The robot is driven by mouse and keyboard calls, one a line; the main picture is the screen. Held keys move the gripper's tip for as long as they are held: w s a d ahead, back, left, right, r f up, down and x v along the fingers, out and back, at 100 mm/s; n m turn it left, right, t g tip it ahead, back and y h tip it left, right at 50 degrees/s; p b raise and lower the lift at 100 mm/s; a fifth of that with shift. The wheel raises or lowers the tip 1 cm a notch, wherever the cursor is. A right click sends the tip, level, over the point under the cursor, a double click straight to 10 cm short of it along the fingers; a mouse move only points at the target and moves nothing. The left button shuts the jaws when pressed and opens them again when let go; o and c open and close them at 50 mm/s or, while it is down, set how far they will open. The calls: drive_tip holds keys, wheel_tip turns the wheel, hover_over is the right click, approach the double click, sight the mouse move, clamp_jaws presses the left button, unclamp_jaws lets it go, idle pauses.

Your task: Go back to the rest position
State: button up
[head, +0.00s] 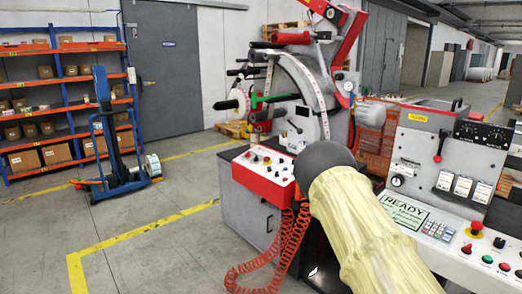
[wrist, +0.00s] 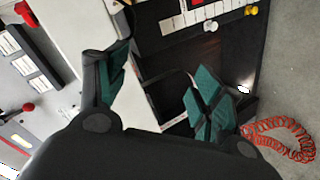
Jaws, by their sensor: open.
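My gripper (wrist: 158,82) shows in the wrist view with its two teal-padded fingers spread apart. It is open and nothing is seen between the fingers. A dark cabinet front and a pale panel edge lie behind the fingers, and I cannot tell how far off they are. In the head view my cream-sleeved arm reaches up from the lower right in front of the label rewinder (head: 312,85). The gripper itself is hidden there behind the arm.
A red-edged control box (head: 264,168) and its coiled red cable (head: 262,272) are left of my arm. A console with a READY screen (head: 403,212) stands close on the right. A blue lifter (head: 108,135) and shelves (head: 62,100) are far left. The left floor is mostly free.

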drive_tip(key=s+a+f+g+y, duration=0.25)
drive_tip(key=s+a+f, duration=0.25)
drive_tip(key=s+f, duration=0.5)
drive_tip(key=s+a+f+g+y, duration=0.25)
drive_tip(key=s+a+f, duration=0.3)
drive_tip(key=s, duration=0.75)
drive_tip(key=s+a+f+m+g+y, duration=0.1)
drive_tip(key=s+a+g+y, duration=0.1)
drive_tip(key=s+a, duration=0.5)
drive_tip(key=s+a+f+m+g+y, duration=0.1)
drive_tip(key=s+a, duration=0.6)
drive_tip(key=s, duration=0.7)
drive_tip(key=shift+s+a+g+y, duration=0.25)
drive_tip(key=shift+g+y, duration=0.15)
drive_tip(key=shift+y, duration=0.5)
